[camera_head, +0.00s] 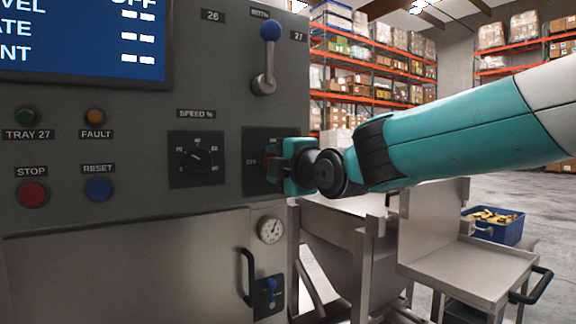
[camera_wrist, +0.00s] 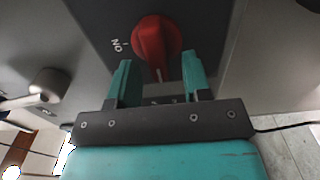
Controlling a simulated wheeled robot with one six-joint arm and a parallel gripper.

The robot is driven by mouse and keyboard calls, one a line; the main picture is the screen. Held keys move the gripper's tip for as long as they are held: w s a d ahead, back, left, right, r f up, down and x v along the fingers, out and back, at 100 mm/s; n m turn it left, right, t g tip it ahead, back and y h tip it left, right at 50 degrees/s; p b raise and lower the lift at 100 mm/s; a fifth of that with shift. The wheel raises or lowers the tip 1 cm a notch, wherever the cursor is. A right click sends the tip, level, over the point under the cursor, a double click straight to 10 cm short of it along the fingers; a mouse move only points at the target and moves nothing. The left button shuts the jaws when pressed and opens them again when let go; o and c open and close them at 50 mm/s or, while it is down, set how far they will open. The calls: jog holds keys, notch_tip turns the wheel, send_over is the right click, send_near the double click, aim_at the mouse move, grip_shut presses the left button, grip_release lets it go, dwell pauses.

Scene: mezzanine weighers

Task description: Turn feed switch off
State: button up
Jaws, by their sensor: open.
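The feed switch is a red rotary knob (camera_wrist: 157,40) on a dark plate (camera_head: 256,182), with OFF at its left and a label above it in the head view. In the wrist view its white pointer line faces down, away from the ON mark at left, toward lettering partly hidden by my gripper. My gripper (camera_wrist: 158,62) is open, with one teal finger on each side of the knob's lower part. I cannot tell whether the fingers touch it. In the head view my gripper (camera_head: 285,165) covers most of the knob.
A display (camera_head: 85,40) shows "OFF" at its cut-off top. A speed dial (camera_head: 197,158) sits left of the switch and a blue-knobbed lever (camera_head: 266,60) above. STOP (camera_head: 33,194) and RESET (camera_head: 98,189) buttons are farther left.

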jog(key=b+v, duration=0.3)
jog(key=v, duration=1.4)
jog(key=shift+b, duration=0.4)
jog(key=shift+s+d, duration=0.15)
jog(key=s+d+f+m+g+h+p, duration=0.3)
jog(key=s+d+f+m+g+p, duration=0.1)
jog(key=s+f+m+g, duration=0.3)
jog(key=s+d+f+m+g+h+p, duration=0.2)
jog(key=s+d+f+m+g+p, duration=0.2)
jog(key=s+f+m+g+p, duration=0.3)
jog(key=s+f+m+g, duration=0.1)
jog(key=s+m, duration=0.2)
jog(key=s, duration=0.3)
jog(key=shift+d+f+m+h, duration=0.2)
jog(key=shift+f+m+h, duration=0.05)
jog(key=shift+m+h, duration=0.15)
jog(key=shift+s, duration=0.15)
